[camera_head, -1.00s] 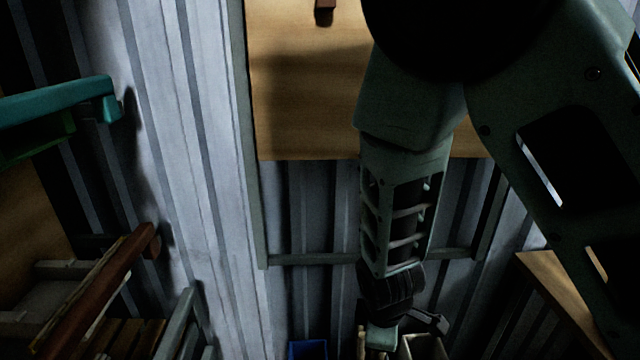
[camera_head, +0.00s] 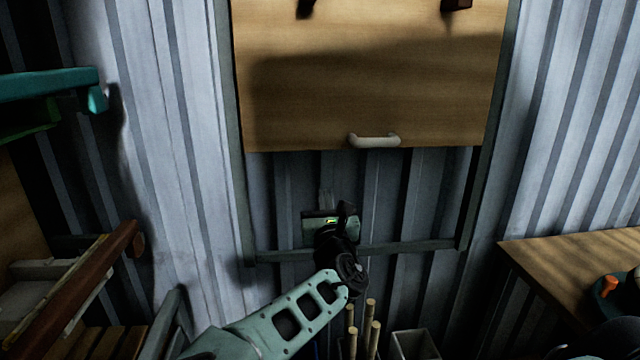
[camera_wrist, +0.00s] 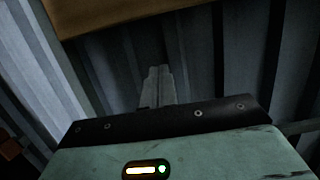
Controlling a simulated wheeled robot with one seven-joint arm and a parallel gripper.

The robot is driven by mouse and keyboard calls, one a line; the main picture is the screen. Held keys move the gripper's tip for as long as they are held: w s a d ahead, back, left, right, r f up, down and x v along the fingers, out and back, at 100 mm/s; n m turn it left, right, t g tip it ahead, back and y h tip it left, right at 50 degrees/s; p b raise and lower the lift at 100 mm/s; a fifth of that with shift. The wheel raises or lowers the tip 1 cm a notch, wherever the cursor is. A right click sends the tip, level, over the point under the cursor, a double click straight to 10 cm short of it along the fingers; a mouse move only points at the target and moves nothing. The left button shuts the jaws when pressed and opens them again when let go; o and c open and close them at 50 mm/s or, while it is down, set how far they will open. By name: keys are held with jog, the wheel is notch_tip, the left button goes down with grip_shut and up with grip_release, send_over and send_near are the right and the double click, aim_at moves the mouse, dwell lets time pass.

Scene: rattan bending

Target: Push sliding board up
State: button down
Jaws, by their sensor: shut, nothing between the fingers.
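The sliding board (camera_head: 370,80) is a wooden panel in a grey frame on the corrugated wall, with a white handle (camera_head: 375,141) near its bottom edge. Its lower edge also shows at the top of the wrist view (camera_wrist: 120,15). My gripper (camera_head: 326,196) is below the board's lower edge, left of the handle, apart from both. In the wrist view its fingers (camera_wrist: 157,84) are together, pointing toward the wall, with nothing between them. The handle is out of the wrist view.
The frame's lower bar (camera_head: 415,247) crosses behind my arm. Several wooden sticks (camera_head: 365,325) and a pale container (camera_head: 412,344) stand below. A wooden table (camera_head: 580,262) is at right, and a teal object (camera_head: 50,85) juts in at left. The wall beneath the board is bare.

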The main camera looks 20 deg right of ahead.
jog(key=w+d+r+p, duration=0.1)
jog(key=w+r, duration=0.1)
jog(key=w+r+p, duration=0.2)
jog(key=w, duration=0.1)
jog(key=w+d+r+p, duration=0.1)
jog(key=w+r, duration=0.1)
jog(key=w, duration=0.1)
jog(key=shift+w+d+p, duration=0.2)
jog(key=shift+d+p, duration=0.1)
jog(key=shift+r, duration=0.15)
